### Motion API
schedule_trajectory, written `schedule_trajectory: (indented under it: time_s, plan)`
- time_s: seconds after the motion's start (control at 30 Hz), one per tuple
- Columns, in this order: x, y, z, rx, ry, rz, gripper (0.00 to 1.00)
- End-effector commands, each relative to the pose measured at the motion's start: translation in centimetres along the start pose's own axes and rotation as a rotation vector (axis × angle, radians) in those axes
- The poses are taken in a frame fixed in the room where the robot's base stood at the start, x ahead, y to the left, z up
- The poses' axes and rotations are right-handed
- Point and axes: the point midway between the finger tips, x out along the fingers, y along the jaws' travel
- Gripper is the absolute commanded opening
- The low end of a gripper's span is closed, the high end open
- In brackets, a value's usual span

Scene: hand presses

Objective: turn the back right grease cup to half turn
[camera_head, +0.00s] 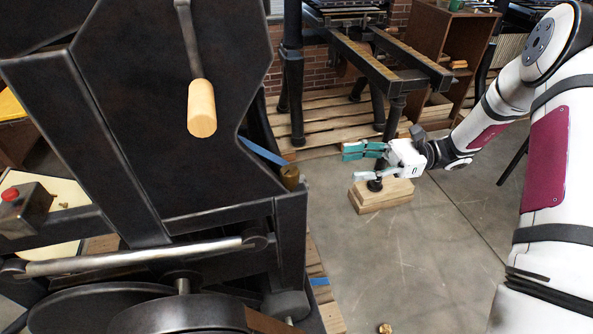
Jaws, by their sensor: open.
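A small brass grease cup (290,178) stands on the right end of the black press frame (180,130). It is a short upright cylinder, and any turn mark on it is too small to make out. A second small brass piece (384,328) shows at the bottom edge; I cannot tell what it belongs to. My gripper (351,162), white with teal finger pads, is open and empty. It points left, to the right of the brass cup and apart from it, with clear space between.
A wooden block (382,200) with a dark fitting is below my gripper. A wooden-handled crank (201,110) hangs on the press. A blue strip (262,151) runs behind the cup. Pallets (325,118) and another press are behind; the concrete floor (430,250) is open.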

Motion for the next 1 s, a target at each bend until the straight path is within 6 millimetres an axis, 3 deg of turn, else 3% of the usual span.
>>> schedule_trajectory:
  time_s: [0.6, 0.8, 1.0]
  plan:
    - [11.0, 0.2, 0.1, -0.001, 0.003, 0.005, 0.54]
    - [12.7, 0.1, 0.1, -0.002, 0.004, 0.003, 0.54]
    - [13.1, 0.1, 0.0, -0.001, 0.004, 0.001, 0.54]
